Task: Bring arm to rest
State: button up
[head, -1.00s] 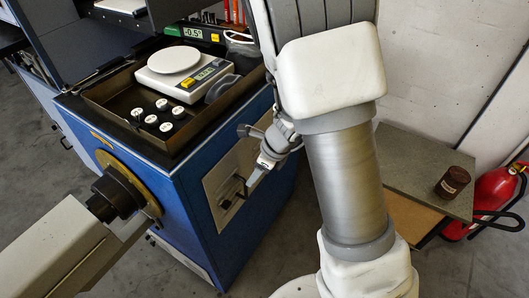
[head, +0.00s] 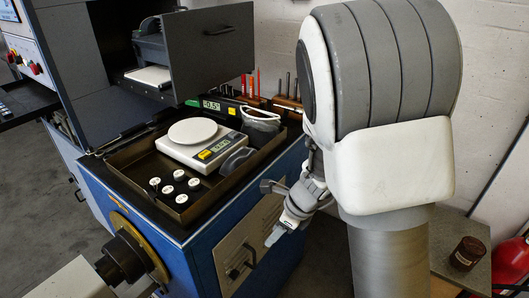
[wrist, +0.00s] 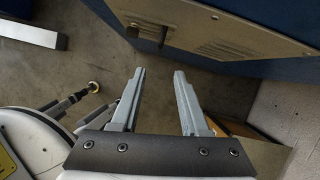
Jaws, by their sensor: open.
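My gripper (head: 277,232) hangs in front of the blue machine cabinet (head: 215,252), at the left of my white and grey arm in the head view. It points down and to the left, near the panel with the black handle (head: 240,262). In the wrist view my gripper (wrist: 160,75) shows two grey fingers spread apart with nothing between them. Beyond the fingers is bare floor (wrist: 105,55), with the vented panel (wrist: 210,28) above.
A brown tray (head: 133,188) on the cabinet holds a white scale (head: 196,150) and several white-topped cylinders (head: 167,190). A grey drawer (head: 215,50) stands open behind. A brown jar (head: 467,252) sits on a low table at right, beside a red extinguisher (head: 512,262).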

jog(key=s+d+r+n+t+p, duration=0.1)
jog(key=s+r+n+p, duration=0.1)
jog(key=s+r+n, duration=0.5)
jog(key=r+n+p, duration=0.2)
jog(key=r+n, duration=0.4)
jog(key=r, duration=0.5)
jog(key=s+d+r+n+t+h+p, duration=0.2)
jog(key=s+d+r+n+h+p, duration=0.1)
jog(key=s+d+r+n, duration=0.4)
notch_tip(320, 180, up, 4)
jog(key=s+n+h, duration=0.1)
jog(key=s+n, duration=0.1)
jog(key=n, duration=0.1)
jog(key=shift+s+d+n+t, duration=0.2)
jog(key=shift+d+n+t, duration=0.1)
jog(key=shift+a, duration=0.1)
